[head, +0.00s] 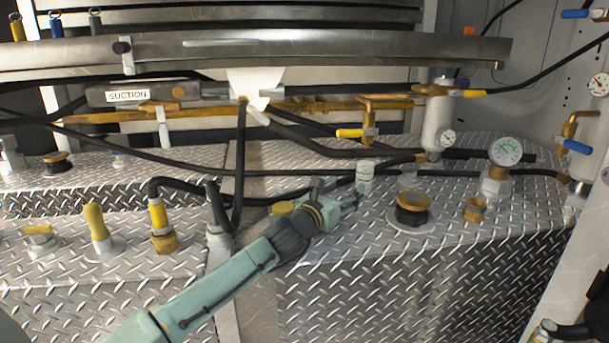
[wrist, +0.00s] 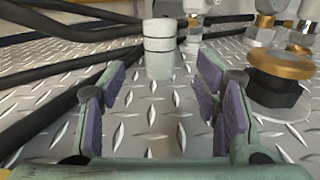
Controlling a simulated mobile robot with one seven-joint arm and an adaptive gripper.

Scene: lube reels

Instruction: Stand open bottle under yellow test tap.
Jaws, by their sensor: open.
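A small whitish bottle (head: 365,178) with a grey band stands upright on the diamond-plate top; it also shows in the wrist view (wrist: 159,50). I cannot tell whether its mouth is open. The brass test tap (head: 369,122) with a yellow handle (head: 350,133) hangs above it in the head view, its spout nearly in line with the bottle and a gap between. Depth between them is hard to judge. My gripper (head: 350,202) is open and empty, low over the plate. In the wrist view (wrist: 160,88) the bottle stands just beyond the spread pads, apart from them.
A black and brass fitting (head: 411,210) stands right of my gripper; it is close to the right finger in the wrist view (wrist: 279,75). Black hoses (head: 300,172) cross behind the bottle. A pressure gauge (head: 505,151) stands farther right. A blue-handled tap (head: 572,133) is at the right.

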